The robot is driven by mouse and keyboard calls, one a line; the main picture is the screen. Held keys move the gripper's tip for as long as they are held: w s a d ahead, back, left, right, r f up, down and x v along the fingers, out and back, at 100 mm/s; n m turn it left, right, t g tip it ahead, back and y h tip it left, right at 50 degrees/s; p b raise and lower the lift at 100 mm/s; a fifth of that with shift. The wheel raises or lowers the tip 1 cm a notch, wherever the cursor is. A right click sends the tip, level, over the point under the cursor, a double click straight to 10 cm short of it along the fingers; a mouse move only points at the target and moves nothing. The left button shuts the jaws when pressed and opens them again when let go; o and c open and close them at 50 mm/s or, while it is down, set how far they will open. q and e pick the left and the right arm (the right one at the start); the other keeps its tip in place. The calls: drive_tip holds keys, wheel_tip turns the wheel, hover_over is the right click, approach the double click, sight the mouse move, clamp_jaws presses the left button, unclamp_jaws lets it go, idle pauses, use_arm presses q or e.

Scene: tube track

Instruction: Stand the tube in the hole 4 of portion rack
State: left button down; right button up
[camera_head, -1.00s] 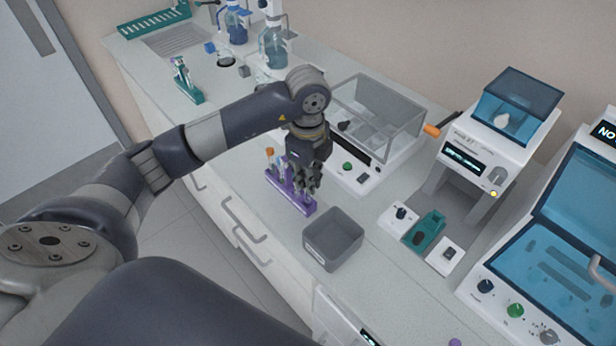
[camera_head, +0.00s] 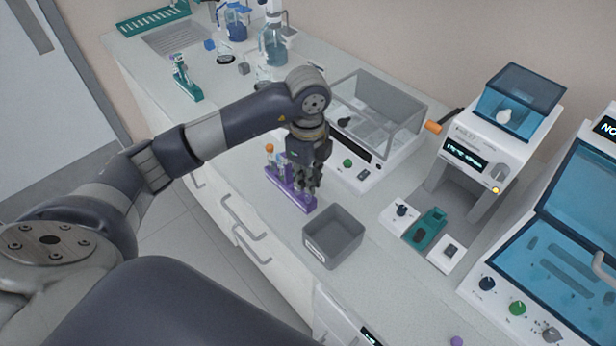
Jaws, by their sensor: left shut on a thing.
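The purple rack (camera_head: 291,195) stands on the counter near its front edge, left of the grey bin. An orange-capped tube (camera_head: 270,149) stands at the rack's far left end, with other tubes beside it. My left gripper (camera_head: 311,188) points down over the rack's right part, its fingers close to the rack top. It is shut on a tube, which the fingers mostly hide. I cannot tell which hole lies under it or whether the tube is in a hole. I cannot read any rack label. My right gripper is not in view.
A grey open bin (camera_head: 333,237) stands just right of the rack. Behind is a clear-lidded device (camera_head: 377,115). A teal rack (camera_head: 187,82) stands farther left. A teal holder (camera_head: 428,228) and a white machine (camera_head: 500,140) stand to the right.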

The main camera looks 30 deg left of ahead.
use_arm(q)
drive_tip(key=shift+f, duration=0.2)
drive_tip(key=shift+f+b, duration=0.4)
drive_tip(key=shift+b, duration=0.05)
drive_tip(key=c, duration=1.6)
unclamp_jaws()
wheel_tip(320, 180, up, 12)
drive_tip(key=shift+f, duration=0.1)
